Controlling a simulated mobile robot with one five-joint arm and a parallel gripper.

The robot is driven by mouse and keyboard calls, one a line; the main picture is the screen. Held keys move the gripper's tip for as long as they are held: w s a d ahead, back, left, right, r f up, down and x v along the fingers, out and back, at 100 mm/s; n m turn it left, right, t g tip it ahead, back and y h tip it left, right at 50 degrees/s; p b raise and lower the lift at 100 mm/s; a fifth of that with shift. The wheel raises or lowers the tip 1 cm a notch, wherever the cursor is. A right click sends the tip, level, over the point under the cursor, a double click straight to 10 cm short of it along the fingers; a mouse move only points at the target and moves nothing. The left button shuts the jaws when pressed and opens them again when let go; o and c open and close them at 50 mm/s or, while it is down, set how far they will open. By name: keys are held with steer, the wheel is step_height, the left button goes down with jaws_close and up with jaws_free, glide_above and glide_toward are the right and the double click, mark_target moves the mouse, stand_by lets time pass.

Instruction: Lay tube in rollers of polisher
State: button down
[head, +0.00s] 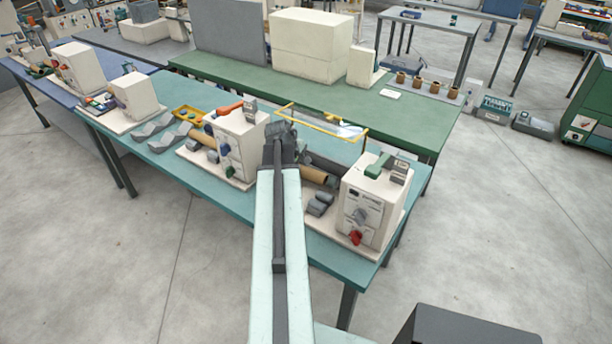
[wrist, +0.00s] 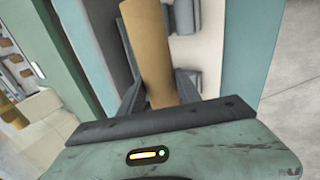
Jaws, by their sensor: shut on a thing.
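A tan tube (wrist: 147,45) runs lengthwise between the fingers of my gripper (wrist: 160,88) in the wrist view. My gripper is shut on it. In the head view the tube (head: 313,174) shows just right of my gripper (head: 284,140), partly hidden by my arm. A cream machine (head: 372,208), seemingly the polisher, stands to its right on the teal bench. Dark cylinders (head: 325,163) lie close to the tube. In the wrist view grey parts (wrist: 184,52) on a pale base sit beside and below the tube. I cannot tell whether the tube touches them.
A second cream machine (head: 237,140) stands left of my gripper, with another tan tube (head: 203,161) beside it. A yellow-edged clear guard (head: 320,122) stands behind. A green bench (head: 420,120) lies beyond. Open floor (head: 480,230) is at right.

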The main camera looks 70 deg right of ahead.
steer(key=shift+s+d+f+m, duration=0.15)
steer(key=shift+s+d, duration=0.15)
steer(key=shift+d, duration=0.1)
steer(key=shift+s+d+f+m, duration=0.15)
steer(key=shift+s+d, duration=0.1)
steer(key=shift+d, duration=0.15)
steer(key=shift+s+d+r+h, duration=0.15)
steer(key=shift+r+h, duration=0.1)
steer(key=shift+h, duration=0.05)
step_height(320, 180, down, 10)
steer(key=b, duration=1)
steer(key=c, duration=0.8)
jaws_free()
steer(key=shift+o, duration=0.2)
steer(key=shift+r, duration=0.15)
